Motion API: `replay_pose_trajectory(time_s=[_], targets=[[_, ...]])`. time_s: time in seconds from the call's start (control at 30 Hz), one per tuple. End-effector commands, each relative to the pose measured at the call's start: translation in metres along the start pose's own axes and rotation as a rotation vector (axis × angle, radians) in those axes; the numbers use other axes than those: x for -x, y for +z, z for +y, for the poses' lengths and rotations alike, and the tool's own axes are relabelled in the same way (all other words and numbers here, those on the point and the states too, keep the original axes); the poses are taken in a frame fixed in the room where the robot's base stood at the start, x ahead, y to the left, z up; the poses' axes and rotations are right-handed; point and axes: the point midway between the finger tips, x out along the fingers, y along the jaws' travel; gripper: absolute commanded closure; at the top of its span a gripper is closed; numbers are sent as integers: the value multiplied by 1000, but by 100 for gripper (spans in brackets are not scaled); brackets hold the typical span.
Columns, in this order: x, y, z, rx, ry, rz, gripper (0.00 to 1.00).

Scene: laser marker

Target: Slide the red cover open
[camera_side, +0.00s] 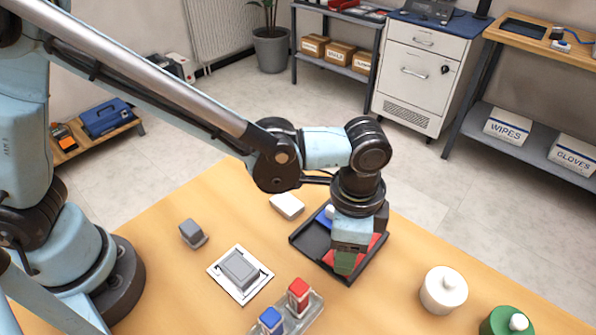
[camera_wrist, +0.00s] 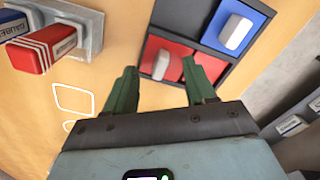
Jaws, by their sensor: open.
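The red cover (camera_wrist: 178,70) lies in a black frame (camera_side: 296,238), with a white handle (camera_wrist: 160,64) on it. In the side view the red cover (camera_side: 328,258) is partly hidden by my gripper. My gripper (camera_wrist: 159,68) is open, with its green fingertips on either side of the white handle in the wrist view. I cannot tell whether the fingers touch it. In the side view my gripper (camera_side: 345,263) points down over the frame. A blue cover (camera_wrist: 213,35) with its own white handle (camera_wrist: 235,32) sits in the same frame beside the red one.
A grey holder (camera_side: 314,308) carries a red block (camera_side: 298,290) and a blue block (camera_side: 271,319). A grey block lies on a white plate (camera_side: 218,268). Another grey block (camera_side: 193,233), a white block (camera_side: 287,205), a white jar (camera_side: 443,292) and a green jar (camera_side: 500,323) stand around.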

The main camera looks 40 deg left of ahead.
Motion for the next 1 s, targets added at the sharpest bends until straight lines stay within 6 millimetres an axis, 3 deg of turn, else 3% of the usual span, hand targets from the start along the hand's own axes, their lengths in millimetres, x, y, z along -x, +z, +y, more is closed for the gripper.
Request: replay_pose_trajectory(time_s=[0.5,1.0], targets=[[46,1,-1,3,-2,-5,45],[55,8,-9,36,-8,11,45]])
